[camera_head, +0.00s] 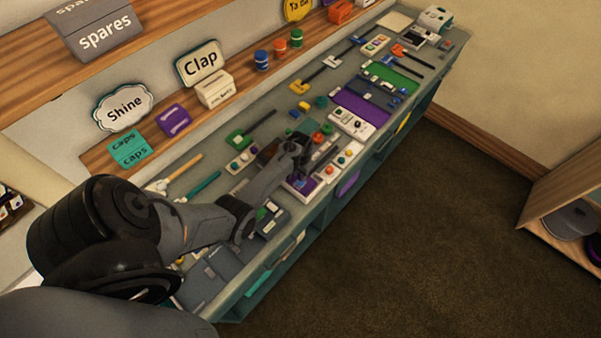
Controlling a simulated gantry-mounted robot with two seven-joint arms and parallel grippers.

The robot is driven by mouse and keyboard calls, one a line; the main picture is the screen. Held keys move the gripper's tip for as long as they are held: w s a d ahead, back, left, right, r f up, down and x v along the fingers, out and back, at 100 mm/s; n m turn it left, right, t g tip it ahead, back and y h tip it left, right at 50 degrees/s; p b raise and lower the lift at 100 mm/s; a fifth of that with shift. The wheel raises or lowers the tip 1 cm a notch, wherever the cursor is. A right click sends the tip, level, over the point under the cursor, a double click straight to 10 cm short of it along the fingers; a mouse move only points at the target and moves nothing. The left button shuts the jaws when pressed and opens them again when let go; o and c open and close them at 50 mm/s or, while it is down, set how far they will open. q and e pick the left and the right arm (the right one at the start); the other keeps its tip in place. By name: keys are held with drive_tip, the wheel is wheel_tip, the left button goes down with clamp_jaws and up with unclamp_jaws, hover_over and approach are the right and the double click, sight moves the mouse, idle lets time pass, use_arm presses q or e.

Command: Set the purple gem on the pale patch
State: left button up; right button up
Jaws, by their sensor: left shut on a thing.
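My left gripper (297,150) reaches over the middle of the long grey workbench (262,128). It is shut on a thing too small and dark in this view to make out. I cannot pick out the purple gem for certain; it may be hidden in or behind the fingers. A pale, beige square patch (393,20) lies flat at the far end of the bench, well beyond the gripper, and looks bare. My right gripper is not in view.
Boxes with buttons (351,123), a purple mat (361,105), a green mat (393,76) and several tools crowd the bench. A white-and-green device (435,17) stands right of the patch. Signs and boxes line the wooden shelf (185,128) behind. Open floor lies right of the bench.

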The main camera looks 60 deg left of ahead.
use_arm(q)
drive_tip(key=shift+f, duration=0.15)
drive_tip(key=shift+f+b, duration=0.6)
drive_tip(key=shift+f, duration=0.15)
drive_tip(key=shift+f+b, duration=0.3)
drive_tip(key=shift+f, duration=0.2)
idle(0.8)
drive_tip(key=shift+f, duration=0.15)
idle(0.6)
drive_tip(key=shift+f, duration=0.3)
idle(0.5)
idle(0.8)
drive_tip(key=o, duration=0.9)
drive_tip(key=shift+o, duration=0.8)
drive_tip(key=shift+f, duration=0.1)
